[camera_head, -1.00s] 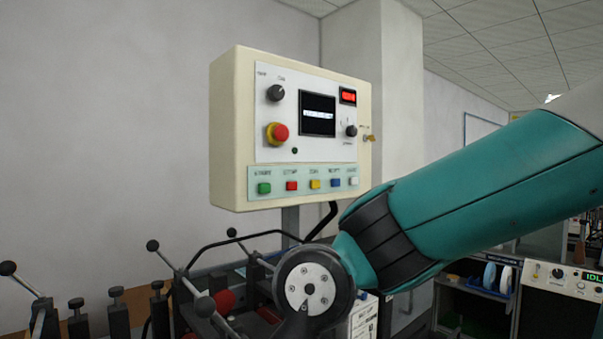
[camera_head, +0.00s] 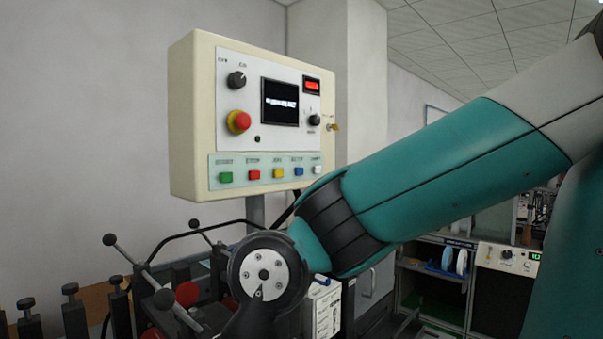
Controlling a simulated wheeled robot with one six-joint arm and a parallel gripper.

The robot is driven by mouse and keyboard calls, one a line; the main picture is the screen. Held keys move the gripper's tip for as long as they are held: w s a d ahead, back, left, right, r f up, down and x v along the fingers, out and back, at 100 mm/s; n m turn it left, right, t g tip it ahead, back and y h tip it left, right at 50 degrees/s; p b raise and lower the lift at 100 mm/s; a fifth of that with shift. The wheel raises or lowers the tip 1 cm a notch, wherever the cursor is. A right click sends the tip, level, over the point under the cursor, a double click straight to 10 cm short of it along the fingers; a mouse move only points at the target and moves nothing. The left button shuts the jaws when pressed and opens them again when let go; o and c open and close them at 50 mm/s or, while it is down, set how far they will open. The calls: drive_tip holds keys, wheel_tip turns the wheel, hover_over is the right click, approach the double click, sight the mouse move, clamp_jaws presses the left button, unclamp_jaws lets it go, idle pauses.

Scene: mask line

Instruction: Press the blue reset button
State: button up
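The blue button (camera_head: 299,172) sits in the lower row of the cream control box (camera_head: 187,120), between the yellow button (camera_head: 278,173) and the white button (camera_head: 318,169). The green button (camera_head: 226,177) and red button (camera_head: 254,175) are further left in the same row. The blue button is in clear view, with my teal arm just below and to its right. My gripper is not in the picture; only my arm links and a round dark joint show, below the box.
A red and yellow emergency stop (camera_head: 238,122), a black knob (camera_head: 236,80) and a dark screen (camera_head: 280,102) are on the box. Below it stand machine levers with black ball ends (camera_head: 110,239). A shelf (camera_head: 436,280) is at the lower right. The wall at left is clear.

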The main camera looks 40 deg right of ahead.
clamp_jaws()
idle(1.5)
